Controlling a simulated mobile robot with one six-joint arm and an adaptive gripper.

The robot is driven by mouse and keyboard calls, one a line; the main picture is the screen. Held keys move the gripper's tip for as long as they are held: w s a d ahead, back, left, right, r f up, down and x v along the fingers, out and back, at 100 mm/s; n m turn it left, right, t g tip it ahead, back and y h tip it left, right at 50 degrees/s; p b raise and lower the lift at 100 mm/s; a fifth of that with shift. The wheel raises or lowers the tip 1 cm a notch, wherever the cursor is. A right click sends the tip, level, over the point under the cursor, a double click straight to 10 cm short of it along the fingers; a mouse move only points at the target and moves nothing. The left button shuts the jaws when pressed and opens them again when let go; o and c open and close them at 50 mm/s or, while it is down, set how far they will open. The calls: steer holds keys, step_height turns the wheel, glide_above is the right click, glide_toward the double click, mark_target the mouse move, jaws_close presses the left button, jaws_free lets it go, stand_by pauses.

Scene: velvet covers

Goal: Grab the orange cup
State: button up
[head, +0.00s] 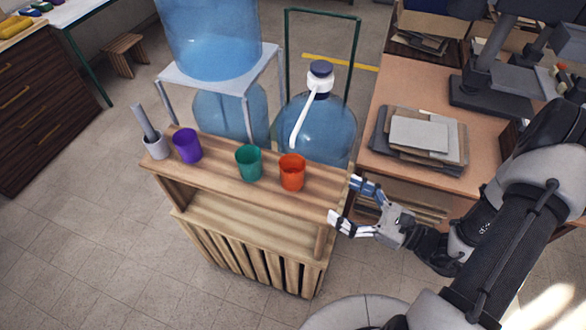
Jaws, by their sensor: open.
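The orange cup (292,173) stands upright near the right end of the top of a small wooden shelf unit (225,187). A green cup (249,163) stands just left of it, and a purple cup (187,146) stands further left. My gripper (346,203) is open and empty at the right end of the shelf unit. It is to the right of the orange cup and apart from it, with its fingers pointing left.
A mortar with a pestle (155,146) stands at the shelf's left end. Behind the shelf are a large water bottle with a white pump (318,130) and another bottle (208,40) on a stand. A desk (408,92) with papers (420,134) is at right.

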mark_target(302, 174)
steer(key=shift+m+t+h, duration=0.3)
steer(key=shift+m+t, duration=0.2)
steer(key=shift+m, duration=0.1)
steer(key=x, duration=0.3)
steer(key=b+x, duration=0.1)
steer(key=x, duration=0.3)
steer(key=f+x, duration=0.1)
steer(key=x, duration=0.3)
steer(key=shift+w+d+f, duration=0.1)
steer(key=shift+w+d, duration=0.1)
steer(key=shift+w, duration=0.05)
steer(key=x, duration=0.2)
steer(key=b+x, duration=0.1)
steer(key=x, duration=0.3)
steer(key=shift+d+r, duration=0.1)
steer(key=shift+r, duration=0.3)
steer(key=shift+c, duration=0.2)
steer(key=c, duration=1.3)
steer(key=shift+r, duration=0.2)
